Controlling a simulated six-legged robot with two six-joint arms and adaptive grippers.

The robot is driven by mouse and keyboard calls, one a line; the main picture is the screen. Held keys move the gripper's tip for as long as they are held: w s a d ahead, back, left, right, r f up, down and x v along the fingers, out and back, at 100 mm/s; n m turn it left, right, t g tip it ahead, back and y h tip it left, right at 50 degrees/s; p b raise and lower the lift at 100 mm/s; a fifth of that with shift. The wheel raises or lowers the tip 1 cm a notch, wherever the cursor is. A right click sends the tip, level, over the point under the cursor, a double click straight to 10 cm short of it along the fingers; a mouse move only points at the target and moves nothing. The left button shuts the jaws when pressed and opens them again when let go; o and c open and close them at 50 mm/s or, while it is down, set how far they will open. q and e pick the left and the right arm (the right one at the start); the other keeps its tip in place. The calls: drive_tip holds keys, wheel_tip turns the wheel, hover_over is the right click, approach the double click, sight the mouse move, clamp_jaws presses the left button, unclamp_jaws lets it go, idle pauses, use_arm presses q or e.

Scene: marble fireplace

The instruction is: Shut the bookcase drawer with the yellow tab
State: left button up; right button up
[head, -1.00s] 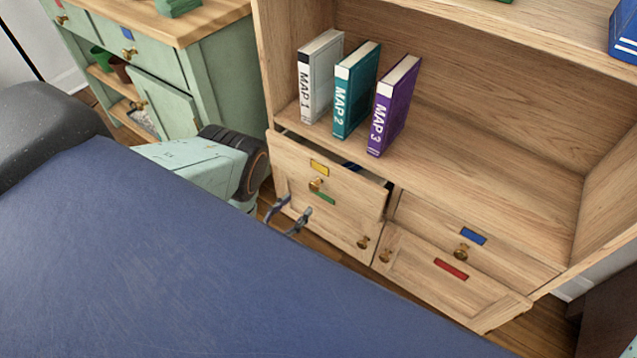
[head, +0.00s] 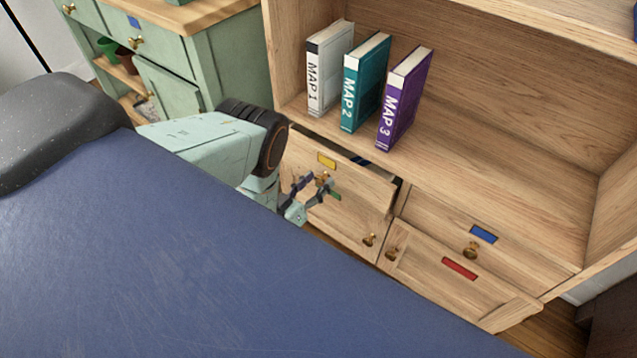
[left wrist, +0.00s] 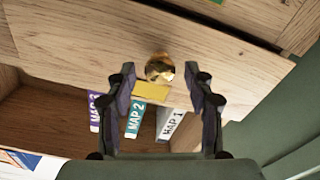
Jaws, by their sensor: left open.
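The drawer (head: 362,188) with the yellow tab (head: 327,161) is at the upper left of the bookcase's lower part. It stands partly pulled out, with a dark gap behind its front's top edge. Its brass knob (left wrist: 159,67) and the yellow tab (left wrist: 151,91) show in the left wrist view. My left gripper (head: 316,184) is open in front of the drawer. In the left wrist view its two fingers (left wrist: 160,76) appear on either side of the knob, with space between them and it. Contact cannot be told. My right gripper is not in view.
Below is a green-tabbed door (head: 345,217). A blue-tabbed drawer (head: 440,225) and a red-tabbed door (head: 440,281) are to the right, seemingly closed. The books MAP 1 (head: 326,75), MAP 2 (head: 364,85) and MAP 3 (head: 403,100) stand above. A green cabinet (head: 228,65) is left.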

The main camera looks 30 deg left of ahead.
use_arm(q)
drive_tip(key=shift+w, duration=0.65)
drive_tip(key=shift+d, duration=0.1)
clamp_jaws()
